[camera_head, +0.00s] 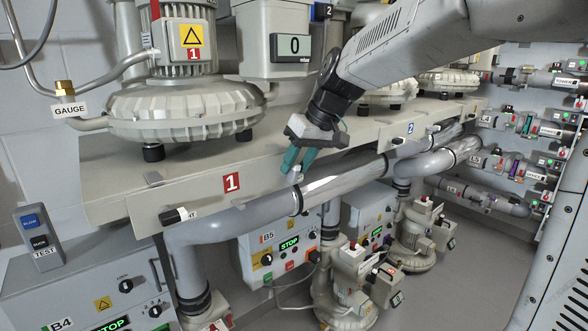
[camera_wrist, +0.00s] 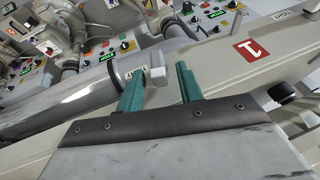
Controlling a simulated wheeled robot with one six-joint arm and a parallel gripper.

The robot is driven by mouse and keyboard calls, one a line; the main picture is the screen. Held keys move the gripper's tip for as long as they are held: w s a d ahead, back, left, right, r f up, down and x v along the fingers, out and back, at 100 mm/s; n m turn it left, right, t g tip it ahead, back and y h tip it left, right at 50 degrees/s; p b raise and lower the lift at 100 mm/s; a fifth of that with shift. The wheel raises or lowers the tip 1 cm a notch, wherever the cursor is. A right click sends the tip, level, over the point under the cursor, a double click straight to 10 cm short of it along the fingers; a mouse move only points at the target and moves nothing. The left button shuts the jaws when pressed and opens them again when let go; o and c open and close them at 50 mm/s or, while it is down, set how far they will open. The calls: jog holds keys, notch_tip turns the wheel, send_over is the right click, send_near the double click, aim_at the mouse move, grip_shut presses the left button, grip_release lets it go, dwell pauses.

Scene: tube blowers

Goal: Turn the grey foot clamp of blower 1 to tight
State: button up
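The grey foot clamp of blower 1 (camera_head: 295,176) is a small grey lever on the front edge of the shelf, right of the red 1 label, under my gripper (camera_head: 297,164). In the wrist view the grey clamp (camera_wrist: 158,64) shows between the two teal fingertips of my gripper (camera_wrist: 160,72), close to the left finger, with a clear gap to the right one. My gripper is open. Whether the left finger touches the clamp cannot be told. A partly hidden white label (camera_wrist: 137,76) lies beside the clamp; its full wording is not readable.
Blower 1 (camera_head: 185,110) stands on the shelf (camera_head: 200,190) behind the clamp. A black-handled clamp (camera_head: 174,215) sits at the shelf's left end. A thick grey pipe (camera_head: 340,185) runs just below my gripper. Control box B5 (camera_head: 280,245) stands lower down.

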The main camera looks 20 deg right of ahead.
jog(key=shift+x, duration=1.05)
jog(key=shift+d, duration=0.1)
grip_shut()
